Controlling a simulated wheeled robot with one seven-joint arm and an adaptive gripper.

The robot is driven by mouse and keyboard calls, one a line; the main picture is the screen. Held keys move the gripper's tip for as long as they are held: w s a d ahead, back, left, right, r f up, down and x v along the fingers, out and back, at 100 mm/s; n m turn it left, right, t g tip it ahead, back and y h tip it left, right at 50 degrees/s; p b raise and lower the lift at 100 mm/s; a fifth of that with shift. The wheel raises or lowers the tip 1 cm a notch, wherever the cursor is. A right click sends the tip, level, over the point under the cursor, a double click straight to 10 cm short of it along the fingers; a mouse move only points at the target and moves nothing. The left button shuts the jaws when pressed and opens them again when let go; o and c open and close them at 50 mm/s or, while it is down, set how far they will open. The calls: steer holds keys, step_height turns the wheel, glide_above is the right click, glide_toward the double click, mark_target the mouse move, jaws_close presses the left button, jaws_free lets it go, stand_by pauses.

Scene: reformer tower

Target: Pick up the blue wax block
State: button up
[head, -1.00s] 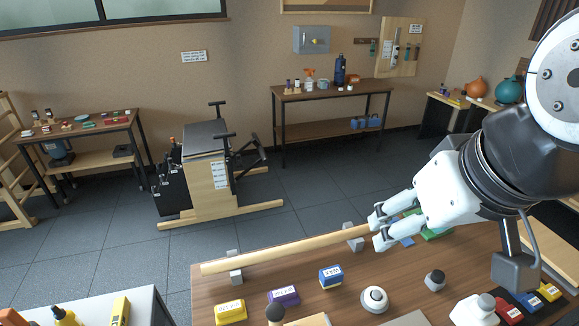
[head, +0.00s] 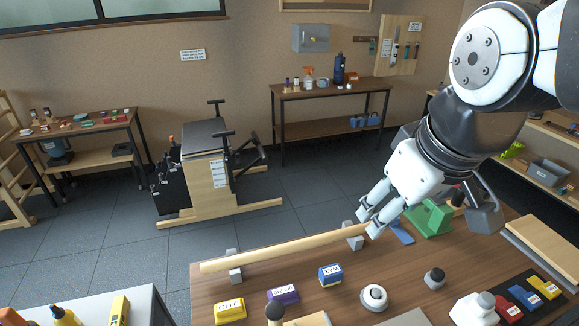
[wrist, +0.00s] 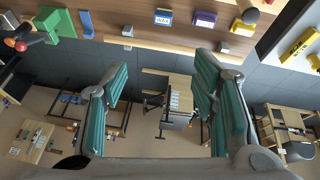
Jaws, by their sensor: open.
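The blue wax block (head: 331,275) sits on the wooden table, with a white WAX label on it. It also shows at the top of the wrist view (wrist: 163,17), where the scene is upside down. My gripper (head: 368,221) is above the table's far edge, near the right end of the long wooden rod, behind and to the right of the block. Its fingers are apart with nothing between them, and both green-padded fingers show in the wrist view (wrist: 163,85). The block is clear of the gripper and unhidden.
A yellow block (head: 230,311) and a purple block (head: 284,295) stand left of the blue one. A round white-and-grey knob (head: 374,297) is close on its right. The wooden rod (head: 285,248) rests on grey supports behind it. A green holder (head: 430,218) stands farther right.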

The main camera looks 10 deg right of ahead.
steer(key=w+f+n+g, duration=0.2)
steer(key=w+f+n, duration=0.7)
steer(key=w+f, duration=0.15)
steer(key=n+g, duration=0.3)
steer(key=n, duration=0.4)
glide_above(331, 270)
step_height(331, 270, down, 14)
steer(key=shift+n, duration=0.3)
steer(key=f, duration=0.8)
steer(key=shift+s+d+f, duration=0.1)
steer(key=shift+d+f, duration=0.2)
steer(key=shift+f, duration=0.1)
steer(key=shift+a+f+p, duration=0.15)
steer(key=shift+f+p, duration=0.15)
steer(key=shift+f, duration=1.05)
steer(key=shift+a+f+p, duration=0.1)
steer(key=shift+f+p, duration=0.2)
steer(key=shift+f, duration=1)
steer(key=shift+c, duration=0.3)
steer(key=c, duration=1.2)
